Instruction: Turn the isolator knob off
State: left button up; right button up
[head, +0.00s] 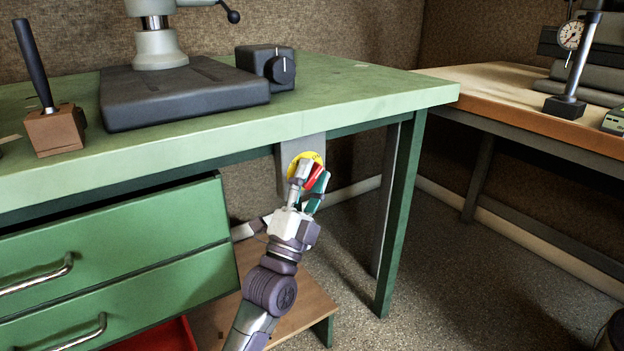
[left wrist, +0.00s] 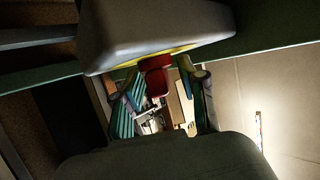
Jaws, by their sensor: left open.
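The isolator's red knob (head: 315,177) sits on a yellow disc (head: 309,156) on a grey plate hanging under the green bench's front edge. In the head view the knob slants and is partly hidden by my left gripper (head: 307,181). That gripper is open, with its fingertips up at the knob. In the left wrist view the red knob (left wrist: 156,80) shows between the two fingers of the left gripper (left wrist: 163,84), below a grey housing (left wrist: 155,28) with a yellow edge. I cannot tell whether the fingers touch the knob. My right gripper is not in view.
The green bench top (head: 350,85) is just above the gripper. A grey control box with a dial (head: 268,66) and a dark machine base (head: 180,95) stand on it. Green drawers (head: 110,260) are left of my arm; a bench leg (head: 401,220) is right. Floor beyond is clear.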

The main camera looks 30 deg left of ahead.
pick_arm(q)
jog(key=shift+w+r, duration=0.1)
grip_shut()
